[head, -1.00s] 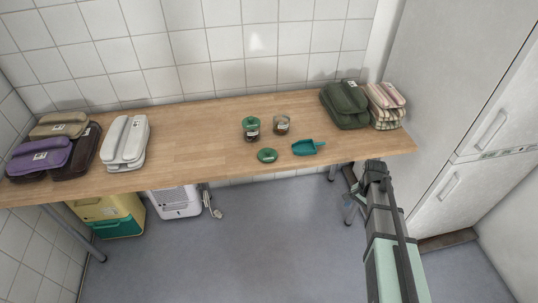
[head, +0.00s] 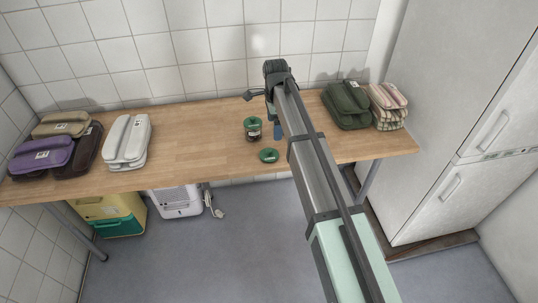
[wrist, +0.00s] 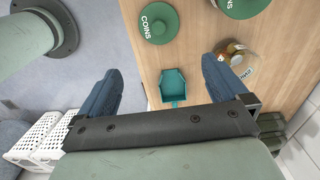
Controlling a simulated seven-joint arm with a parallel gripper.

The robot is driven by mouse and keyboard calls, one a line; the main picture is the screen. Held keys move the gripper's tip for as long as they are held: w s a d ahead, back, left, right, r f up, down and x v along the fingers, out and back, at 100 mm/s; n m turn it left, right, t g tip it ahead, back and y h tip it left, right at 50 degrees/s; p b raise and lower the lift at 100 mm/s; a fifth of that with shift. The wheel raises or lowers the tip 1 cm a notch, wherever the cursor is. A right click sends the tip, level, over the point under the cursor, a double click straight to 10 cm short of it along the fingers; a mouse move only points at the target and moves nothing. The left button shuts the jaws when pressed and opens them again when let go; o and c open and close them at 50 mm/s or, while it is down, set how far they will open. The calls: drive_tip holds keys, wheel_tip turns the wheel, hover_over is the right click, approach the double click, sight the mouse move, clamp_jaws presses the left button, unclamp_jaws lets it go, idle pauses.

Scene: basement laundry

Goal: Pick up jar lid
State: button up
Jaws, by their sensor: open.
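A round green lid with a knob, marked COINS, lies loose on the wooden table near its front edge; it shows in the head view (head: 269,156) and at the top of the wrist view (wrist: 158,22). Behind it stands a jar with a green lid on (head: 252,130), partly cut off in the wrist view. My gripper (wrist: 162,68) is open and empty, its blue fingers pointing down above the table, beyond and right of the loose lid in the head view. In the wrist view, a teal scoop (wrist: 174,88) shows between the fingers, and an open glass jar (wrist: 238,56) lies beyond the right finger.
My arm hides the scoop and open jar in the head view. Green (head: 346,105) and checked (head: 387,106) bundles lie at the table's right end. A white case (head: 127,142) and more bundles lie left. The table's middle left is clear.

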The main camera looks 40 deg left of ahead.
drive_tip(key=a, duration=0.1)
hover_over(269, 149)
wheel_tip(269, 149, down, 8)
drive_tip(key=shift+w+r, duration=0.1)
drive_tip(key=shift+r, duration=0.1)
drive_tip(key=shift+s+f, duration=0.2)
drive_tip(key=shift+f, duration=2.45)
drive_tip(key=c, duration=1)
drive_tip(key=shift+o, duration=0.2)
drive_tip(key=shift+r, duration=0.1)
